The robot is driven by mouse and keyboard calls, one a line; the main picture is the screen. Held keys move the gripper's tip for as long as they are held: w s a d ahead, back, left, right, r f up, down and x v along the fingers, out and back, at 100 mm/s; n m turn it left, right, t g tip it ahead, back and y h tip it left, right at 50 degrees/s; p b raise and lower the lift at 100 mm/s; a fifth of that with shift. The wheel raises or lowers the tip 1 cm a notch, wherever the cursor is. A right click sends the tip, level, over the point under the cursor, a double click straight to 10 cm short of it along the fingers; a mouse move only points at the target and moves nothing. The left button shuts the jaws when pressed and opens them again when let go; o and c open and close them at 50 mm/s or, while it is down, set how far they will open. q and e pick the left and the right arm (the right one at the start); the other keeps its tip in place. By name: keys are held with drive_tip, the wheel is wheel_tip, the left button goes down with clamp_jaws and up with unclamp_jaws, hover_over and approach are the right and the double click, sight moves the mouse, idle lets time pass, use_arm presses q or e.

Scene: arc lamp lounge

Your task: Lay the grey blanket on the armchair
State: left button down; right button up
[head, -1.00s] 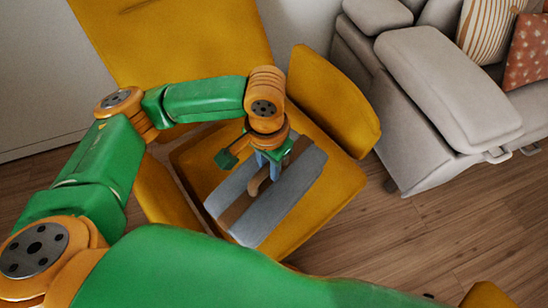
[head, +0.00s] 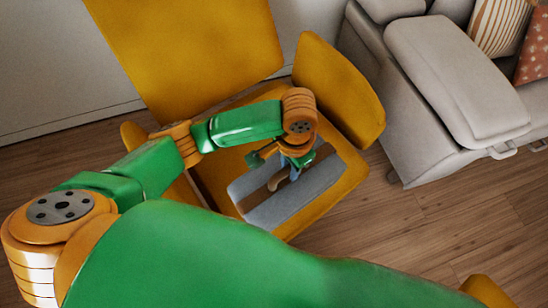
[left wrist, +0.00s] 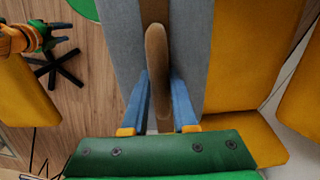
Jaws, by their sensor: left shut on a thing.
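The grey blanket (head: 262,211) is a flat folded bundle with a brown strap and a tan loop handle. It is over the seat of the mustard-yellow armchair (head: 323,205), between the armrests; I cannot tell whether it touches the seat. My left gripper (head: 288,172) is above the bundle's middle. In the left wrist view, the blue fingers of my left gripper (left wrist: 159,98) are closed on the tan handle (left wrist: 157,62), with grey blanket (left wrist: 192,45) on both sides. Part of an orange and green gripper, seemingly my right (left wrist: 46,36), shows at the upper left; its jaws are unclear.
A light grey sofa (head: 455,85) with cushions stands close to the armchair's right. The armchair's backrest (head: 190,50) rises by the wall. A black star-shaped base (left wrist: 55,70) shows on the floor.

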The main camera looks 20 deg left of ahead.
sight(274, 154)
use_arm(q)
drive_tip(key=w+a+f, duration=0.1)
drive_tip(key=w+a, duration=0.1)
drive_tip(key=shift+w+a+f+b, duration=0.25)
drive_tip(key=shift+a+f+b, duration=0.05)
drive_tip(key=shift+f+b, duration=0.1)
drive_tip(key=w+a+f, duration=0.1)
drive_tip(key=f, duration=0.1)
drive_tip(key=w+a+f+b, duration=0.2)
drive_tip(key=f, duration=0.1)
drive_tip(key=shift+w+f, duration=0.2)
drive_tip(key=shift+f, duration=0.15)
wheel_tip(274, 154, down, 3)
drive_tip(key=shift+a+r+b, duration=0.1)
drive_tip(key=shift+b, duration=0.45)
drive_tip(key=c, duration=0.7)
unclamp_jaws()
